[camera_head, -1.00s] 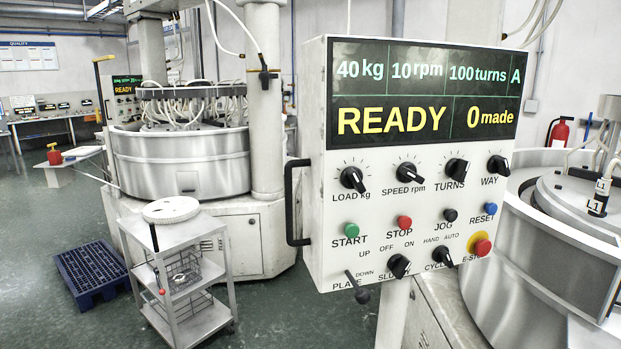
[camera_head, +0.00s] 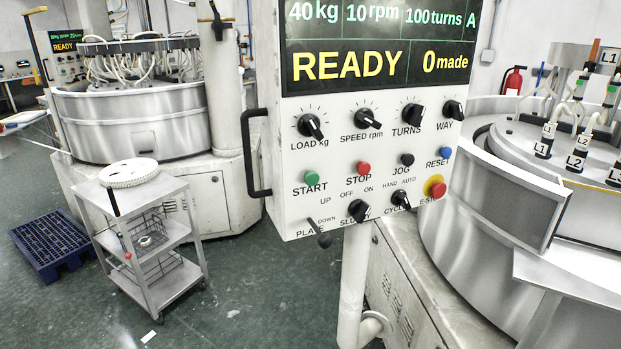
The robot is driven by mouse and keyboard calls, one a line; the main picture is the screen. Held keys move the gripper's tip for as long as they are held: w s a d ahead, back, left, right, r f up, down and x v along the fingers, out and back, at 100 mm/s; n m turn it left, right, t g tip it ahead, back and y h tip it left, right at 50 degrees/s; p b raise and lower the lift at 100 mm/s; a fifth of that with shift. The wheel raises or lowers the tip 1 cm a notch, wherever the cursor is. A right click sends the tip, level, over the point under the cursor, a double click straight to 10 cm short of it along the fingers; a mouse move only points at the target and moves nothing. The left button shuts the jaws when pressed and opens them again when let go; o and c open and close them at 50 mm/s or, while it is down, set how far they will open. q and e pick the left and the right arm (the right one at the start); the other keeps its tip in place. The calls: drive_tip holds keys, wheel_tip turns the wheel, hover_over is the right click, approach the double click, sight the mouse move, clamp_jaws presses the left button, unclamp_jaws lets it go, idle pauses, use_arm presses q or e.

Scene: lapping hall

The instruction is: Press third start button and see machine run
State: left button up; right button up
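A white control panel (camera_head: 345,220) stands close in front of me on a post. Its display (camera_head: 372,66) reads READY, 0 made, 40 kg, 10 rpm, 100 turns and A. The green START button (camera_head: 311,177) is at the panel's left, beside the red STOP button (camera_head: 363,168). A red E-STOP (camera_head: 437,189) on a yellow ring is at the lower right. The machine (camera_head: 470,215) with its round metal tub is behind the panel at the right; no motion can be told. Neither of my grippers shows in the view.
A grey trolley (camera_head: 170,228) with a white disc (camera_head: 129,173) on top stands left of the panel. A blue pallet (camera_head: 55,243) lies on the floor at far left. Another machine (camera_head: 135,120) is behind. A metal shelf (camera_head: 570,277) juts out at right.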

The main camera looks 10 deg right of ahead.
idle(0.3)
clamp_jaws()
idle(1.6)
